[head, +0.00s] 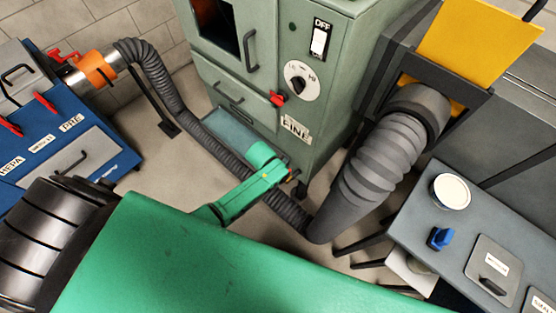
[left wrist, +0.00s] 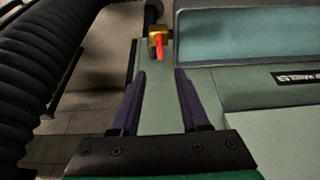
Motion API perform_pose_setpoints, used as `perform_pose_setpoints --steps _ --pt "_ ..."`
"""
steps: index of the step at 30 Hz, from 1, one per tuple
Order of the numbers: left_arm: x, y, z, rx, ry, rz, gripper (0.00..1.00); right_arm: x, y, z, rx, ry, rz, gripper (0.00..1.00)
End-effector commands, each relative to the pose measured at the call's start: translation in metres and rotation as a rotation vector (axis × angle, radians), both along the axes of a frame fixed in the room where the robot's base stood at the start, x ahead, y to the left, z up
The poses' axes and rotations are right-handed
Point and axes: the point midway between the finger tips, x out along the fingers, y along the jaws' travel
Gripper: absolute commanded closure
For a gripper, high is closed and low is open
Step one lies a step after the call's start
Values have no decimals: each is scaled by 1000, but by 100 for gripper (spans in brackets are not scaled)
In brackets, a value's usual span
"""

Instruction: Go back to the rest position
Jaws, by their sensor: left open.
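My left gripper (left wrist: 160,74) shows in the left wrist view with its two dark purple fingers apart and nothing between them. Beyond the fingers is a pale green surface, with a brass fitting and a red lever (left wrist: 158,46) above it. In the head view a green arm link of mine crosses the middle, in front of the green cabinet (head: 232,62). The fingers cannot be made out there. My right gripper is in neither view.
A dark corrugated hose (head: 158,75) runs from the blue unit (head: 107,155) down past the cabinet. A thick grey duct (head: 375,165) rises to the right, under a yellow plate (head: 480,40). A grey bench (head: 465,225) stands at right. Bare floor (head: 150,185) shows at left.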

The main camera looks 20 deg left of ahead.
Motion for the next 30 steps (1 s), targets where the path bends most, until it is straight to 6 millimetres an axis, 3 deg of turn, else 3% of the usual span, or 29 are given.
perform_pose_setpoints --steps 1,6,23,26,29,30 --pt "-5 2 15 0 0 -1 55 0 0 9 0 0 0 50" --pt "-13 5 32 0 0 0 55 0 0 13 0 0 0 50" --pt "-13 5 32 0 1 1 55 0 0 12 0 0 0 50" --pt "-25 14 11 7 22 16 55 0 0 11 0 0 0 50" --pt "-61 39 -39 26 70 53 55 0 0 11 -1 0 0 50" --pt "-83 51 -64 37 95 70 55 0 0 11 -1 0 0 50"
